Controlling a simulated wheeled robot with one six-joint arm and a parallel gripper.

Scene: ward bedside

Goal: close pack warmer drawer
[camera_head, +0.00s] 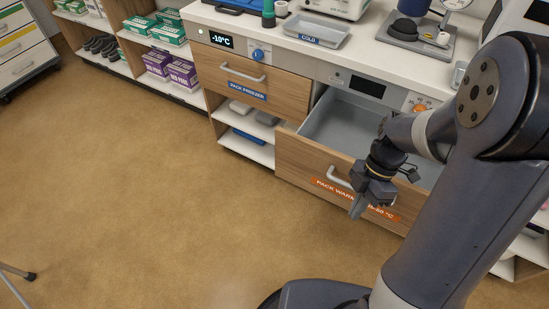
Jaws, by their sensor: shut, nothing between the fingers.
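The pack warmer drawer (301,161) has a wooden front with an orange label and a grey handle (340,177). It is pulled out from the cabinet, and its grey inside (343,122) shows from above. My gripper (357,208) is shut and empty, pointing down in front of the drawer face, over the label. It hides part of the label and the right part of the handle. I cannot tell whether it touches the front. My arm covers the right part of the drawer.
The pack freezer drawer (237,76) to the left is shut. A tray marked COLD (316,31) and other devices stand on the counter (262,42) above. Open shelves hold boxes (182,73) at the back left. The floor (150,190) in front is mostly clear.

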